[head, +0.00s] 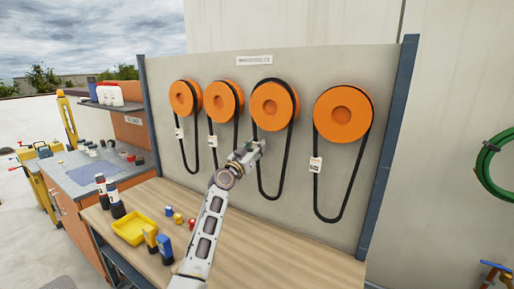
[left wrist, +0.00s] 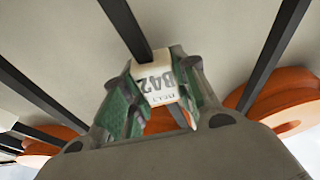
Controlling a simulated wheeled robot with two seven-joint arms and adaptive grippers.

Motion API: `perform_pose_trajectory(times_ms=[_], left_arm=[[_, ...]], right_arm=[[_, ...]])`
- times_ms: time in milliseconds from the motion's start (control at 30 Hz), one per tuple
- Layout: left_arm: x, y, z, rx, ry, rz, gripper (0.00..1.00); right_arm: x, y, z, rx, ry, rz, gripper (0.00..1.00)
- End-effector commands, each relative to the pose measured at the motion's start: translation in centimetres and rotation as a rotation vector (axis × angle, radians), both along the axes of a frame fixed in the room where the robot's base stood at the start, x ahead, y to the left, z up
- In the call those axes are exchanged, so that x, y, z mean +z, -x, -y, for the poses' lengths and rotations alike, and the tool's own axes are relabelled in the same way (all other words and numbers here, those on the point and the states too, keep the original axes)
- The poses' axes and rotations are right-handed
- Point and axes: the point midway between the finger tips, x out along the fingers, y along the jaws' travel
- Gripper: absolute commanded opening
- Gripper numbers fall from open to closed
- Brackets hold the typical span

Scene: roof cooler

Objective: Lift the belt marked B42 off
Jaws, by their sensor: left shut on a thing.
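The belt marked B42 (head: 289,152) is a black loop over the third orange pulley (head: 274,104) from the left and hangs down below it. Its white tag, reading B42 upside down, shows in the left wrist view (left wrist: 160,84). My left gripper (head: 256,148) is at the left strand of this belt, below the pulley. In the left wrist view its green-padded fingers (left wrist: 160,95) are shut on the belt at the tag. The belt's strand (left wrist: 127,28) runs up from the tag. The tag is hidden in the head view. My right gripper is not in view.
Other tagged belts hang on the pulleys to the left (head: 223,101) and right (head: 343,114), close beside my arm. Below are a wooden bench (head: 262,255), a yellow tray (head: 130,228) and several bottles and cans. The bench's right part is clear.

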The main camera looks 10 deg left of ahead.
Motion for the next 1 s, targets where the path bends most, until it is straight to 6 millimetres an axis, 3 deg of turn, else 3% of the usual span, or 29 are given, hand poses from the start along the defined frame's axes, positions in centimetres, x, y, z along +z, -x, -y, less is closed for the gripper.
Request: perform_pose_trajectory(times_ms=[1000], left_arm=[[0.1, 2.2, -0.9, 0.000, 0.000, 0.001, 0.00]], right_arm=[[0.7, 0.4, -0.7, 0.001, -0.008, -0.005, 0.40]])
